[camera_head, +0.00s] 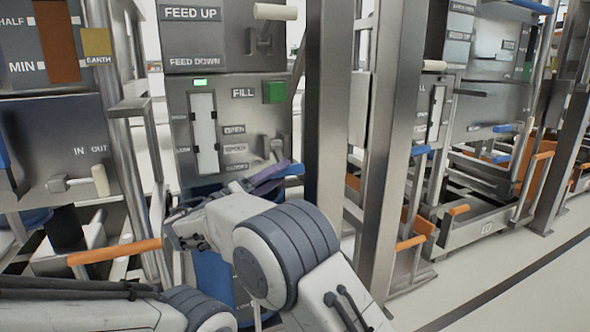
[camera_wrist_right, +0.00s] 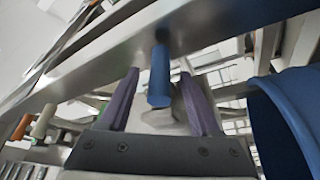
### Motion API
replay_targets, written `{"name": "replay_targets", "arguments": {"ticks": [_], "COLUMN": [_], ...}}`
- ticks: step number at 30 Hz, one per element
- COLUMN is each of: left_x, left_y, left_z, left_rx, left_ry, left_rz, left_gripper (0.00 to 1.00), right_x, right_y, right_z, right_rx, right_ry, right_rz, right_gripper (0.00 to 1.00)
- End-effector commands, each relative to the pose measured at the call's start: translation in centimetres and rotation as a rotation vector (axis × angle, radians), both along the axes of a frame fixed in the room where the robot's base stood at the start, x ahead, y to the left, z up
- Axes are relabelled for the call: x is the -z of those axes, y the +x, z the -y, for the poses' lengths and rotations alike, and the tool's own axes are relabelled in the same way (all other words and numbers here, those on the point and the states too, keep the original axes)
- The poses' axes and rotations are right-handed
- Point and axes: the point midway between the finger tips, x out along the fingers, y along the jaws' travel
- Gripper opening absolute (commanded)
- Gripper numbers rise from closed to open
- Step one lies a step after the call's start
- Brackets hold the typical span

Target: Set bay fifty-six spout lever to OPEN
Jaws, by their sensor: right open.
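In the head view, a grey panel (camera_head: 180,130) carries a FILL label, a green button (camera_head: 275,92) and a small column of labels whose top one reads OPEN. A blue-ended lever (camera_head: 294,169) sticks out below it on the right. My right gripper (camera_head: 270,178), with purple fingers, is open at this lever. In the right wrist view the blue handle (camera_wrist_right: 160,80) lies between the two fingers, with gaps showing on both sides. My left gripper is out of view; only part of my left arm shows at the bottom left. No bay number is readable here.
A steel post (camera_head: 335,110) stands close right of the lever. A blue bin (camera_head: 212,290) is below the panel, partly behind my arm. An orange handle (camera_head: 115,252) sticks out at left. Neighbouring bays continue to the right; the floor at lower right is clear.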

Motion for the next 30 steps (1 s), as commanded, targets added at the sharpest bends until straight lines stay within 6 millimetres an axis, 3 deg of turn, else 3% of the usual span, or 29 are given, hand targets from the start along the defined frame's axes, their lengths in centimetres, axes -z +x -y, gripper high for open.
{"name": "replay_targets", "arguments": {"ticks": [14,19,30], "left_x": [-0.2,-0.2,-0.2], "left_y": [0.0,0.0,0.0], "left_z": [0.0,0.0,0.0], "left_rx": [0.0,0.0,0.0], "left_ry": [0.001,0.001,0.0], "left_rz": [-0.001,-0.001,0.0], "left_gripper": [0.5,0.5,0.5], "right_x": [-0.4,-0.4,-0.3], "right_y": [0.4,0.4,0.4], "right_z": [1.7,1.7,1.4], "right_rx": [0.002,0.003,0.001], "right_ry": [0.0,0.0,0.0], "right_rz": [-0.001,-0.001,-0.001], "right_gripper": [0.64,0.03,0.0]}}
